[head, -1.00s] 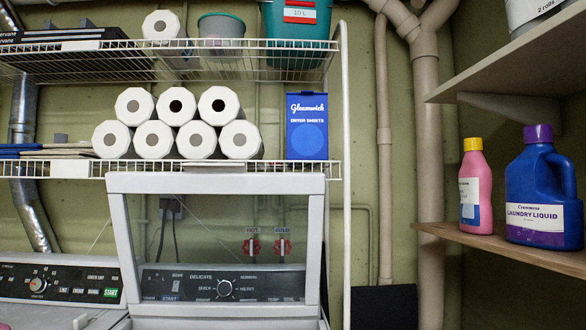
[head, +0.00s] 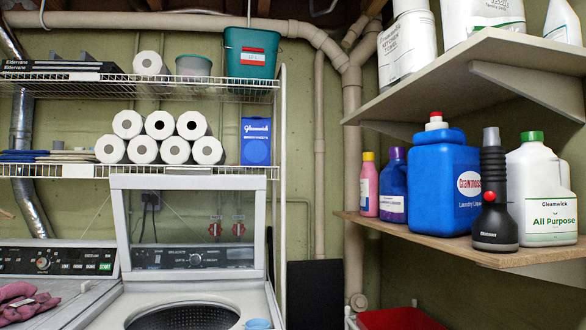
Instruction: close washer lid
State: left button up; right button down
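The washer (head: 105,312) stands at the lower middle with its drum opening (head: 185,318) showing at the bottom edge. Its lid (head: 188,182) is raised upright, a pale frame around a clear pane. The washer's control panel (head: 195,257) shows through the pane. The lid's top edge is just below the lower wire shelf. Neither of my grippers is in view.
A second machine (head: 50,262) stands at left with pink gloves (head: 25,302) on top. A blue cap-like object (head: 257,324) sits on the washer's front right rim. Wooden shelves (head: 470,245) with bottles jut out at right. A red-topped bin (head: 400,318) is below them.

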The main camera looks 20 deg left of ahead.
aim_at(193, 178)
jog(key=u, duration=0.3)
jog(key=i, duration=1.5)
jog(key=u, duration=0.7)
